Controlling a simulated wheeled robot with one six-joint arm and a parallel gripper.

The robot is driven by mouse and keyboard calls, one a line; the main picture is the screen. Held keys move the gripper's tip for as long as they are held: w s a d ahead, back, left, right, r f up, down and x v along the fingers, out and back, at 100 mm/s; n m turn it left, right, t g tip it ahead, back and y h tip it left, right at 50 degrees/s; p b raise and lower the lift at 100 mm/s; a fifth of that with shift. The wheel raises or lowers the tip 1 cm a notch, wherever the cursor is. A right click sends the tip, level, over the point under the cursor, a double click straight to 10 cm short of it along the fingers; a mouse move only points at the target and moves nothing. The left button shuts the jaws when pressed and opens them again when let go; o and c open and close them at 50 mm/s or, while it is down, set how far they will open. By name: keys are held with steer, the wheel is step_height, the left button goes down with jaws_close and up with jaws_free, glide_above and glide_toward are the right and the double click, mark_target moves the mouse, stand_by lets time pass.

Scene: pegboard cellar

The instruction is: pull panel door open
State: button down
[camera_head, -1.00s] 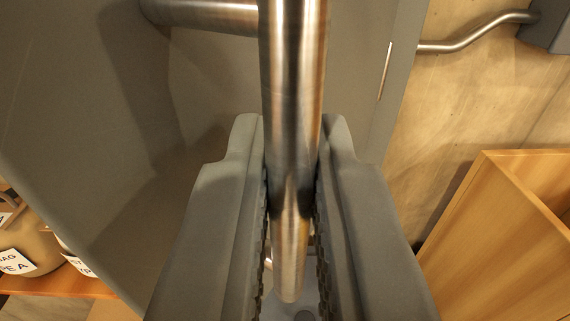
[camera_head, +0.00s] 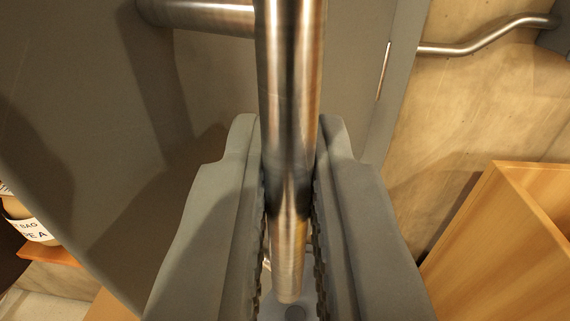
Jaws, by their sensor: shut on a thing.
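The panel door (camera_head: 210,95) is a flat grey panel that fills the upper left and middle of the view. Its handle (camera_head: 290,85) is a round brushed-metal bar, with a side post running left to the panel. My gripper (camera_head: 290,210) has its two grey fingers on either side of the bar, shut on it near its lower end. The bar's end shows between the fingers. The door's other edges and how far it stands open cannot be fully seen.
A bent metal pipe (camera_head: 485,42) runs along the plain wall (camera_head: 475,110) at right. A wooden box or shelf (camera_head: 510,240) stands at lower right. A labelled jar (camera_head: 28,225) sits on a wooden shelf (camera_head: 50,252) at lower left.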

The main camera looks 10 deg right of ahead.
steer(key=shift+r, duration=0.15)
steer(key=c, duration=1.6)
jaws_free()
steer(key=shift+d, duration=0.2)
steer(key=shift+c, duration=0.2)
steer(key=shift+a, duration=0.1)
steer(key=shift+s, duration=0.2)
steer(key=s+a, duration=0.2)
steer(key=s, duration=1.4)
steer(key=shift+s, duration=0.4)
